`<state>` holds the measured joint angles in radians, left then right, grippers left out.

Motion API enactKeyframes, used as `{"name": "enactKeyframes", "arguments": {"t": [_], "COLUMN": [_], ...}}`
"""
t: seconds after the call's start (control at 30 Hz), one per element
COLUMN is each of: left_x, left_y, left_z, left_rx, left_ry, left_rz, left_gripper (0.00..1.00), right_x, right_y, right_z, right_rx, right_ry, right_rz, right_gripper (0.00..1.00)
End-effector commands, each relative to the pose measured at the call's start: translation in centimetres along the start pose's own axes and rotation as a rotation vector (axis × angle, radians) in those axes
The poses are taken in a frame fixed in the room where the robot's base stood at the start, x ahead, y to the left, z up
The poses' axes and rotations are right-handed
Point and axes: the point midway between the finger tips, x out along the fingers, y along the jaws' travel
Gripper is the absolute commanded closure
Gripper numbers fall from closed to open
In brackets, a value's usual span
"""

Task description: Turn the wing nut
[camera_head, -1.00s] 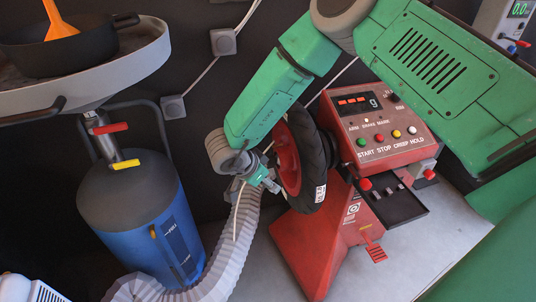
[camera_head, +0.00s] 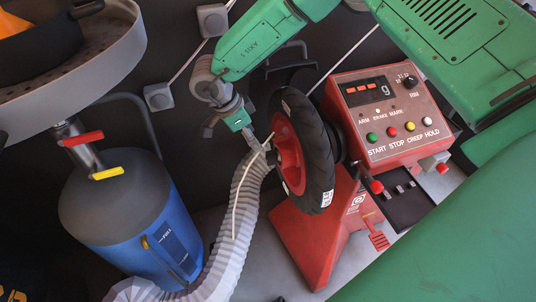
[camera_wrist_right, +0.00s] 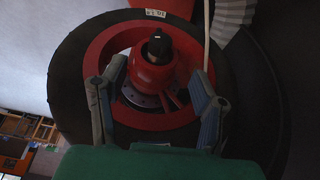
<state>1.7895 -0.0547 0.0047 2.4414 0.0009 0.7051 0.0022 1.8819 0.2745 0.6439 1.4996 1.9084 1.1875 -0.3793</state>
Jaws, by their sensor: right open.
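A black-tyred wheel with a red rim (camera_head: 306,150) is mounted on the red balancer. In the right wrist view, a red hub piece (camera_wrist_right: 154,72) with a black shaft end sits at the wheel's centre. I cannot make out wings on it, so I cannot tell whether it is the wing nut. My right gripper (camera_head: 262,142) points at the hub from the left side of the wheel. In the wrist view its open fingers (camera_wrist_right: 155,100) stand either side of the hub piece, with a gap at each side. My left gripper is not in view.
The red balancer (camera_head: 315,235) has a display, buttons and a small black tray (camera_head: 402,205). A blue tank (camera_head: 135,225) under a round pan stands left. A grey ribbed hose (camera_head: 238,215) and thin pale rod (camera_head: 245,195) run close to my right gripper.

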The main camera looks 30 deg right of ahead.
Motion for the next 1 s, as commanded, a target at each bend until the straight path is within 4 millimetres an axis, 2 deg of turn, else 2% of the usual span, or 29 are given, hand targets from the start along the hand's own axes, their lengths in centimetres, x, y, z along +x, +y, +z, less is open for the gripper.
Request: {"name": "enactKeyframes", "arguments": {"t": [0.03,0.2,0.4,0.6,0.93,1.0], "left_x": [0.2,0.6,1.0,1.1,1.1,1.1], "left_y": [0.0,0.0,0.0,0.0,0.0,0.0], "left_z": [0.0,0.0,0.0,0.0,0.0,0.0], "left_rx": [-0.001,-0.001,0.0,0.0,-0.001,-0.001], "left_ry": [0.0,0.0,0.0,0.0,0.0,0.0], "left_rz": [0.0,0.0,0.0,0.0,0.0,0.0], "left_gripper": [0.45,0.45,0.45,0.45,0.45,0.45], "right_x": [1.6,5.7,9.4,10.7,11.0,11.1], "right_y": [0.0,-0.2,-0.2,-0.2,-0.2,-0.2], "right_z": [-0.1,-0.5,-0.7,-0.3,-0.4,-0.5], "right_rx": [0.001,0.0,0.0,0.001,0.0,0.0], "right_ry": [0.002,-0.005,-0.008,-0.004,-0.005,-0.006], "right_rz": [0.006,0.007,0.006,0.003,0.003,0.003], "right_gripper": [0.45,0.45,0.45,0.45,0.45,0.7]}}
